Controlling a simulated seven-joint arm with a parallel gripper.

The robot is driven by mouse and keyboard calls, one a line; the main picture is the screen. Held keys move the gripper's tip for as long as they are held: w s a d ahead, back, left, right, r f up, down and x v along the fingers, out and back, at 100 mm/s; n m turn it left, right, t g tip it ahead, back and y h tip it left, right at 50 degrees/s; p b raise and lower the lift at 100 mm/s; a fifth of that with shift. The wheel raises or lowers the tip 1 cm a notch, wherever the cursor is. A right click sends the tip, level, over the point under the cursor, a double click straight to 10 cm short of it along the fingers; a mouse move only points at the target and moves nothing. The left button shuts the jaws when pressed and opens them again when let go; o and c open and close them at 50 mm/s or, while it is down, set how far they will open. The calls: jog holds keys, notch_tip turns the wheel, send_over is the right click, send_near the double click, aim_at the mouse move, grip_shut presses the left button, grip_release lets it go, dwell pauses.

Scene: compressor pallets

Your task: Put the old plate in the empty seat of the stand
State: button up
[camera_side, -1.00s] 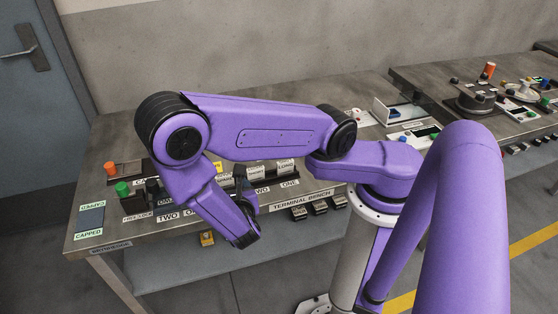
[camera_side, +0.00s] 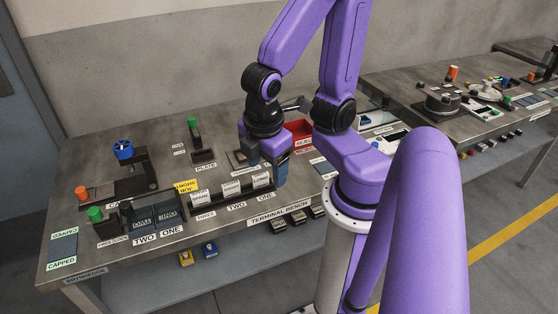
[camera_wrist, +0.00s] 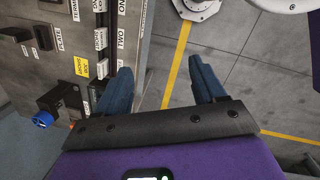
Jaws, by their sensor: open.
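My gripper (camera_side: 267,170) hangs above the bench near its front edge, with its fingers apart and nothing seen between them. In the wrist view my gripper (camera_wrist: 160,72) also shows open and empty, partly over the floor. A dark stand with a green-topped post (camera_side: 196,132) is on the bench by a PLATE label (camera_side: 206,167), to the left of my gripper. The PLATE label also shows in the wrist view (camera_wrist: 59,40). I cannot pick out the old plate for sure, nor tell which seat is empty. My gripper hides part of the bench behind it.
A red tray (camera_side: 298,129) lies behind my gripper. White labelled blocks (camera_side: 231,188) stand in a row at the bench front. A dark fixture with a blue knob (camera_side: 123,150) rises at the left. Bare bench top lies between that fixture and the PLATE stand.

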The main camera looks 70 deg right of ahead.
jog(key=s+r+y, duration=0.2)
jog(key=s, duration=0.1)
jog(key=shift+a+r+m, duration=0.15)
jog(key=shift+a+m, duration=0.15)
jog(key=shift+a, duration=0.05)
